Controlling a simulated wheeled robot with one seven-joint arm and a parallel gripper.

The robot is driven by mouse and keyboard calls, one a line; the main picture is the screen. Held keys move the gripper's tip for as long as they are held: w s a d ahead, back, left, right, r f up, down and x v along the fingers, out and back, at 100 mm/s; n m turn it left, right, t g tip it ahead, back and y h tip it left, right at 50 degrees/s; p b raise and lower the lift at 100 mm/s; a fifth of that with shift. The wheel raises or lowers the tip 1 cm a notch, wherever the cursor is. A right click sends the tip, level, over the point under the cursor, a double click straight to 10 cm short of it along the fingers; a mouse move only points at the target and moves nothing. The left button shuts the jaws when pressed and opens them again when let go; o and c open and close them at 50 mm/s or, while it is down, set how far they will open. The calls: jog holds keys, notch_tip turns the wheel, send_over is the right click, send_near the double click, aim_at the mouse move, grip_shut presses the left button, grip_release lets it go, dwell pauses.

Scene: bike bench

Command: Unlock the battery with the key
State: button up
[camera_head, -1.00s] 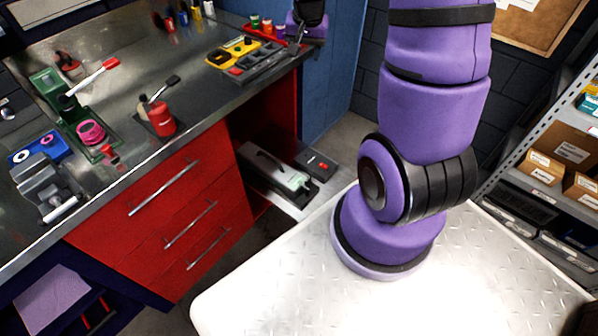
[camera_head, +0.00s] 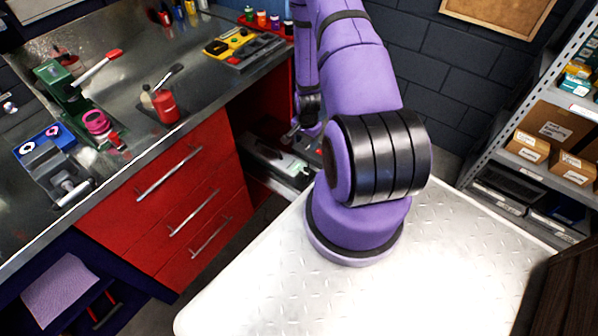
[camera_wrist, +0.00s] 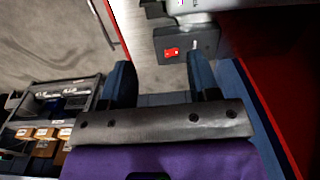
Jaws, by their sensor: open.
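The battery (camera_head: 270,157), a long dark and pale-grey unit with a handle, lies on a pull-out shelf under the bench. Its end also shows at the top of the wrist view (camera_wrist: 192,8). Beside it is a flat dark grey box (camera_wrist: 200,40) with a small red part (camera_wrist: 173,52) on top; I cannot tell whether this is the key. My gripper (camera_wrist: 160,68) is open and empty, apart from the box, its fingers pointing towards it. In the head view my arm hides most of the box and the gripper is hard to make out.
The red drawer cabinet (camera_head: 190,200) stands left of the shelf, under the steel bench top (camera_head: 205,82) with tools. A shelving rack (camera_head: 497,150) with boxes stands at the right. A bare strip of floor shows below the cabinet.

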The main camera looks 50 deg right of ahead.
jog(key=shift+m, duration=0.3)
jog(key=f, duration=0.4)
jog(key=s+f, duration=0.1)
jog(key=f, duration=0.4)
jog(key=a+f, duration=0.1)
jog(key=f, duration=0.4)
jog(key=shift+s+a, duration=0.1)
jog(key=shift+s, duration=0.2)
jog(key=c, duration=0.9)
